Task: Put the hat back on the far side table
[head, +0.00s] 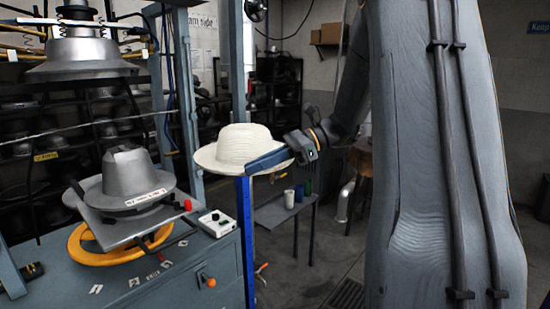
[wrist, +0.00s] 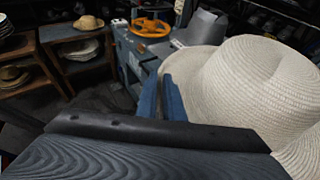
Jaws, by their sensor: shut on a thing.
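A cream woven hat (head: 245,145) is held in the air right of the press, crown up. My gripper (head: 262,161) is shut on the right side of its brim. In the wrist view the hat (wrist: 262,85) fills the right side, beside my gripper's blue fingers (wrist: 170,98). A low grey side table (head: 272,216) stands behind and below the hat, with its left part hidden. In the wrist view, a wooden table (wrist: 62,32) holding a straw hat and pale hats stands at the far left. I cannot tell which table is the far one.
The hat press has a metal hat form (head: 128,175), a yellow ring (head: 90,243) and a control box (head: 217,223) on its bench. A blue post (head: 245,240) rises just below the hat. Several small cups (head: 289,198) stand on the grey table's right part.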

